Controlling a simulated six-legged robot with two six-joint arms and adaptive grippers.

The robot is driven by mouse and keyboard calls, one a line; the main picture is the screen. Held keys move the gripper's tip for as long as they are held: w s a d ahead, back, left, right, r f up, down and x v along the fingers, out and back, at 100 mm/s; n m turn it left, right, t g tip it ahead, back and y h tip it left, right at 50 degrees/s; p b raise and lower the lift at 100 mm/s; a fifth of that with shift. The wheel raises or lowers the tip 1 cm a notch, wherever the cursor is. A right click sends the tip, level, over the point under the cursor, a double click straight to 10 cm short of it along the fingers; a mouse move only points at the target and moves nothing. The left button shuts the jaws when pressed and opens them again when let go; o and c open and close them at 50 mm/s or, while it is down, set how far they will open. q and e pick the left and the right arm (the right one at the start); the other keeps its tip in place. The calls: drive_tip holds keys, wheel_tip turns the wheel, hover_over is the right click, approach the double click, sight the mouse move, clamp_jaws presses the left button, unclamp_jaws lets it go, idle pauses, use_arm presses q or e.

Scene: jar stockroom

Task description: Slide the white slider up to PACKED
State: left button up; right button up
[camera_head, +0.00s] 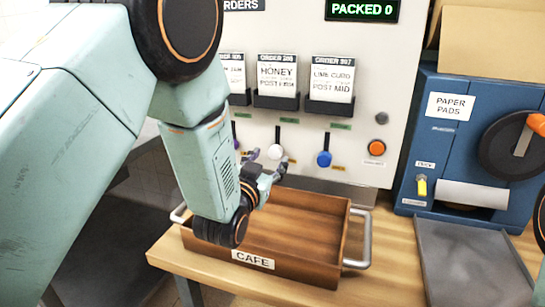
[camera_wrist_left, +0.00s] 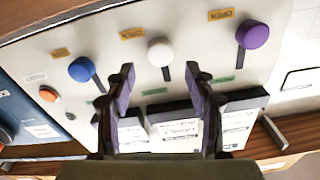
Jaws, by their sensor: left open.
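The white slider (camera_head: 275,152) is a round white knob on the pale panel, at the lower end of its dark slot, with a green label above and a yellow one below. It also shows in the left wrist view (camera_wrist_left: 160,52), where the panel appears upside down. My left gripper (camera_head: 266,161) is open and empty in front of the panel, close to the white knob. In the left wrist view, the knob lies beyond and between the two spread fingertips (camera_wrist_left: 159,72), with no clear contact. My right gripper is not in view.
A blue slider (camera_head: 324,159) and a purple slider (camera_wrist_left: 252,34) flank the white one. Order cards in black holders are above. A wooden CAFE tray (camera_head: 300,256) stands below on the bench. A blue paper-pad machine (camera_head: 455,140) is at the right. The display reads PACKED 0 (camera_head: 361,9).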

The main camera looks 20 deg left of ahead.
sight(274, 153)
use_arm(q)
drive_tip(key=w, duration=0.1)
drive_tip(key=w+f, duration=0.1)
drive_tip(key=w, duration=0.1)
drive_tip(key=shift+w+a, duration=0.1)
drive_tip(key=shift+w, duration=0.45)
drive_tip(key=shift+s+r, duration=0.2)
drive_tip(key=shift+r, duration=0.25)
drive_tip(key=shift+w+f, duration=0.25)
drive_tip(key=shift+w, duration=0.1)
drive_tip(key=shift+c, duration=1)
drive_tip(key=shift+s+r, duration=0.2)
drive_tip(key=shift+s, duration=0.05)
drive_tip(key=c, duration=0.5)
clamp_jaws()
